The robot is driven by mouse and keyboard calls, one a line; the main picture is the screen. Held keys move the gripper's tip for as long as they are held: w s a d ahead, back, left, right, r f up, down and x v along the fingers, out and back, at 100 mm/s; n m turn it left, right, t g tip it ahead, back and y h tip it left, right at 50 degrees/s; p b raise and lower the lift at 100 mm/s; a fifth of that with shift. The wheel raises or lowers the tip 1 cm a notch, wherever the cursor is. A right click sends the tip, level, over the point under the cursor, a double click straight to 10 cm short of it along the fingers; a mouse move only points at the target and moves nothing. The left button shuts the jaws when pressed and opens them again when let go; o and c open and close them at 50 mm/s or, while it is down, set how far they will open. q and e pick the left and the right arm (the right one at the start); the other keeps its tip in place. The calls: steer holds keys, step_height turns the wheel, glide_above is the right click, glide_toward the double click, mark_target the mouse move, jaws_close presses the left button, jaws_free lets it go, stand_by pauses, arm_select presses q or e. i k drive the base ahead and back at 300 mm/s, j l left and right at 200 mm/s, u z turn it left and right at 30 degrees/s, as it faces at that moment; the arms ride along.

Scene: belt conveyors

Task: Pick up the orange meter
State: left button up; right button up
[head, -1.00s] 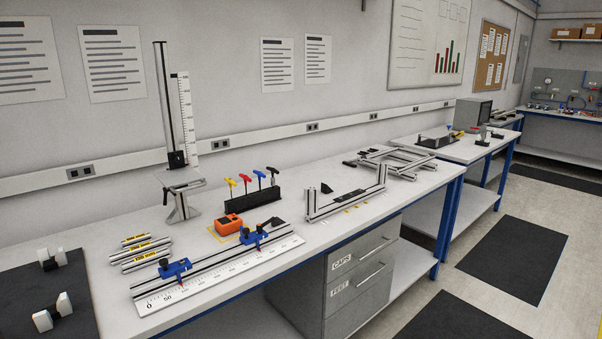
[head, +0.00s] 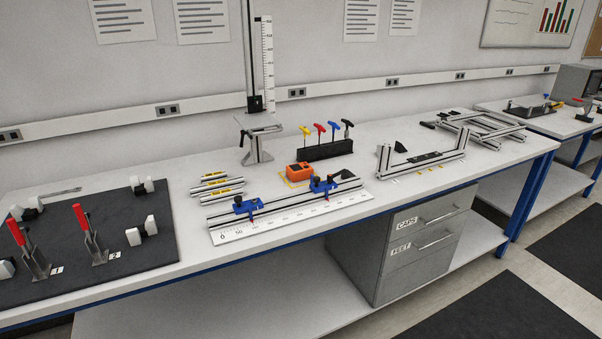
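The orange meter (head: 299,172) is a small orange block with a dark patch on top. It sits on the white workbench inside a yellow outline (head: 288,182), behind the aluminium rail with blue clamps and in front of the black hex-key stand. The rail hides part of the area in front of it. Neither of my grippers shows in the head view.
The rail with blue clamps (head: 284,197) and its ruler (head: 290,217) lie in front of the meter. A hex-key stand (head: 325,150), short profiles (head: 216,186) and a height gauge (head: 257,137) stand around it. A dark mat (head: 90,262) with red-handled clamps lies left.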

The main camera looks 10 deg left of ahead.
mark_target(302, 171)
steer(key=i+l+u, duration=0.3)
steer(key=i+l, duration=0.6)
